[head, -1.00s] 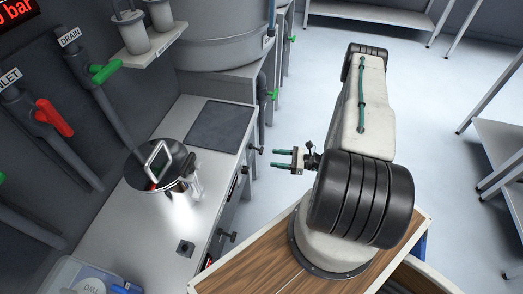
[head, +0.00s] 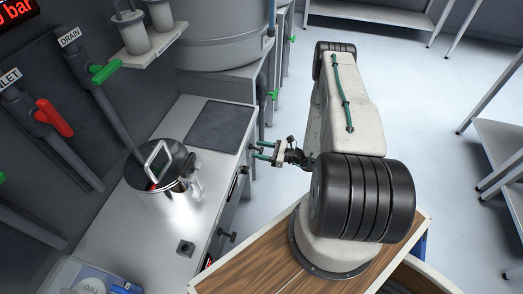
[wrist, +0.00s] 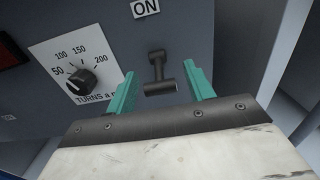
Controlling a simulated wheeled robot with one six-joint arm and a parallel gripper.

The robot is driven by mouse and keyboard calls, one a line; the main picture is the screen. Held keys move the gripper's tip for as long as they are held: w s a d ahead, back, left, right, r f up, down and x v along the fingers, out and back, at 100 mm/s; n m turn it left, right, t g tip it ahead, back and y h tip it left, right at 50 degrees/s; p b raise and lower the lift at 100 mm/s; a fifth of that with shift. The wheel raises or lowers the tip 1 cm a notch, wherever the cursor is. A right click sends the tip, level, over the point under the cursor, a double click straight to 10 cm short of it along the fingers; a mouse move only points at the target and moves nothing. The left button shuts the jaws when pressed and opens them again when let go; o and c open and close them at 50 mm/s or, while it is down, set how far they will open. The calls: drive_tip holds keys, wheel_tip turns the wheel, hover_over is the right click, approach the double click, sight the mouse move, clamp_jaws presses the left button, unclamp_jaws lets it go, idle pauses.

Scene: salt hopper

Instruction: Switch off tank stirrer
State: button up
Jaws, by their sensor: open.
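In the wrist view, a dark T-shaped switch handle (wrist: 160,86) sticks out of a grey panel below an ON label (wrist: 145,8). My gripper (wrist: 162,88) is open, with its two teal fingers on either side of the handle's crossbar. I see a gap on both sides, so the fingers do not clasp it. In the head view, my gripper (head: 262,152) is at the front edge of the bench, by its far right corner, and hides most of the handle there. A black dial (wrist: 80,80) marked TURNS, with numbers around it, is left of the handle.
A steel pot with a lid and handle (head: 172,168) stands on the bench. A dark mat (head: 212,128) lies behind it. Another knob (head: 228,237) sticks out of the bench front, nearer to me. Open floor (head: 440,110) lies to the right.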

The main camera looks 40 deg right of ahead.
drive_tip(key=c, duration=1)
drive_tip(key=shift+f+t+y, duration=0.35)
drive_tip(key=shift+t+y, duration=0.25)
drive_tip(key=shift+t, duration=0.1)
drive_tip(key=o, duration=1)
drive_tip(key=v, duration=0.7)
drive_tip(key=shift+s+d, duration=0.2)
drive_tip(key=shift+s, duration=0.05)
drive_tip(key=shift+f, duration=0.1)
